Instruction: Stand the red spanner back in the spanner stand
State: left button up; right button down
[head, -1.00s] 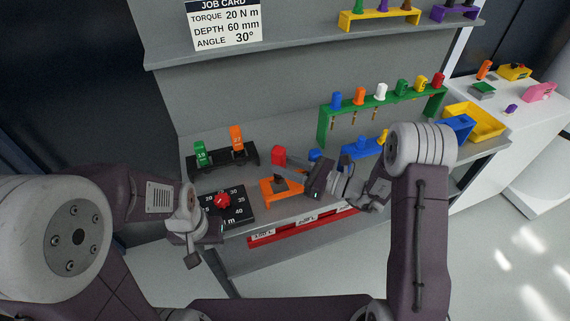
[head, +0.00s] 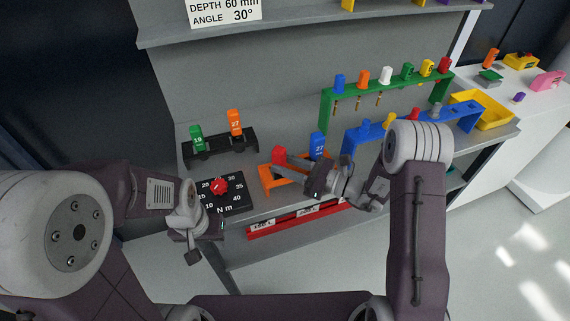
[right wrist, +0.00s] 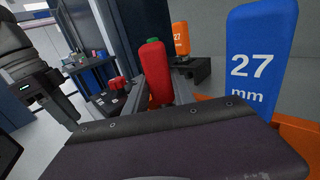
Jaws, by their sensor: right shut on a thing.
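The red spanner (head: 279,154) has a red block-shaped top. My right gripper (head: 290,163) is shut on it, and in the right wrist view the red spanner (right wrist: 155,72) stands upright between the fingers. It is over the left part of an orange stand (head: 265,176); its lower end is hidden, so I cannot tell whether it touches the stand. A blue spanner marked 27 mm (head: 318,146) stands at the right of this stand, close beside the fingers in the right wrist view (right wrist: 260,55). My left gripper (head: 208,236) hangs at the front left; its fingers are unclear.
A black stand (head: 220,148) holds green (head: 196,137) and orange (head: 235,122) tools behind. A black dial box (head: 232,203) lies left of the orange stand, a red tray (head: 290,222) in front. Green (head: 325,108) and blue (head: 350,140) racks stand to the right.

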jog(key=shift+f+b, duration=0.4)
jog(key=shift+f, duration=0.15)
jog(key=c, duration=1)
grip_release()
jog(key=shift+o, duration=0.2)
jog(key=v, duration=0.9)
